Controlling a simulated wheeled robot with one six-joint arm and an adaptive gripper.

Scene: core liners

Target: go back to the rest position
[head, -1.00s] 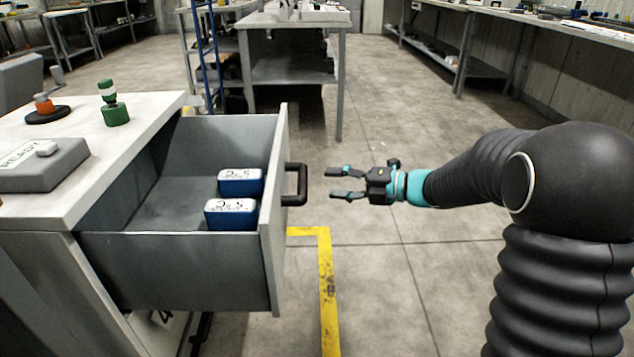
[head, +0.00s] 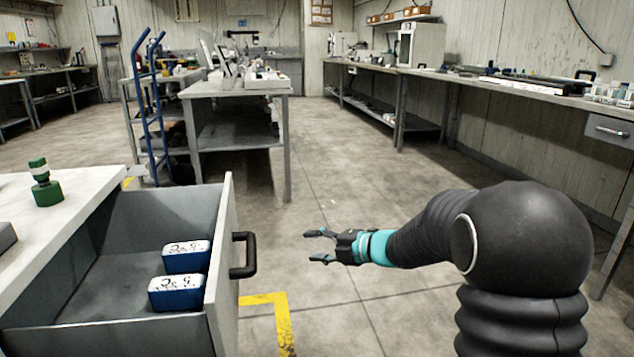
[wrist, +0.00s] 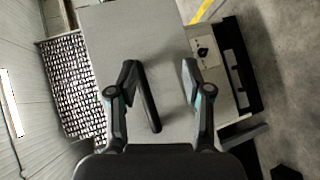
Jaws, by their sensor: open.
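My gripper (head: 322,246) is open and empty in the head view. It hangs in the air to the right of the open drawer (head: 222,262), apart from the drawer's black handle (head: 244,255). In the wrist view my gripper's two fingers (wrist: 160,85) are spread. The dark handle (wrist: 147,97) shows between them, in front of the grey drawer front (wrist: 140,35). My arm reaches out to the left from the right side of the head view.
Two blue-and-white blocks (head: 176,293) lie in the drawer. A green piece (head: 46,185) stands on the white cabinet top (head: 75,200). A workbench (head: 235,88) and a blue hand truck (head: 155,120) stand behind. The floor (head: 350,175) behind and right of my gripper is clear.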

